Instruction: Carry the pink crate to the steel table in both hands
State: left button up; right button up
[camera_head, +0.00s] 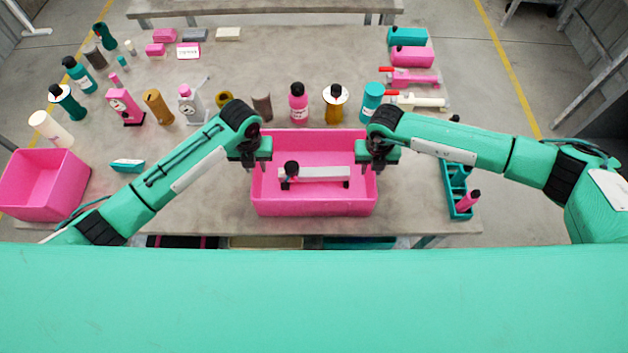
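A pink crate (315,205) sits at the near middle of the grey worktable (265,70). A white, bar-shaped part with a black knob (318,173) lies inside it. My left gripper (256,166) is at the crate's left wall, pointing down at its rim. My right gripper (377,166) is at the right wall in the same way. The fingertips are small and partly hidden by the gripper bodies, so I cannot tell whether they pinch the walls. Another grey table (265,8) stands beyond the worktable; I cannot tell which one is the steel table.
A second pink crate (42,185) stands at the left. Several bottles, including a pink one (298,104), stand just behind the middle crate. A teal holder (459,190) is to its right. Blocks and tools lie along the back and right. Floor shows beyond the worktable.

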pick_arm(q)
notch_tip(320, 180, up, 8)
jog(key=shift+r, duration=0.1)
pick_arm(e)
jog(key=shift+r, duration=0.1)
pick_arm(q)
jog(key=shift+r, duration=0.1)
pick_arm(e)
notch_tip(320, 180, up, 12)
jog(key=shift+f, duration=0.1)
dwell(0.6)
